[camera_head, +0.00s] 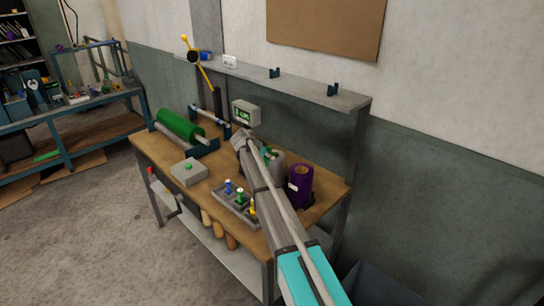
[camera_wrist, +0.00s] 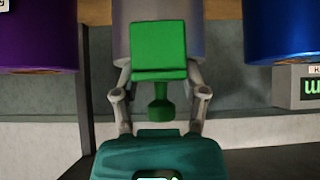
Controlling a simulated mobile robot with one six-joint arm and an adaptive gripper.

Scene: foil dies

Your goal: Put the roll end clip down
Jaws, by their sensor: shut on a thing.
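My gripper (camera_wrist: 159,75) is shut on a green roll end clip (camera_wrist: 160,45), a square block with a narrower knob below it in the wrist view. A finger stands on each side of the clip. Behind the clip in the wrist view is a grey roll (camera_wrist: 122,35); whether they touch I cannot tell. In the head view my gripper (camera_head: 268,153) is over the workbench (camera_head: 160,145) by the grey roll (camera_head: 278,168), and my arm hides part of it.
A purple roll (camera_head: 299,187) stands right of the grey one. A tray (camera_head: 228,201) with blue, green and yellow pieces lies in front. A grey box with a green button (camera_head: 188,171), a green roll (camera_head: 180,125) on a stand and a display (camera_head: 246,113) are further left and back.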

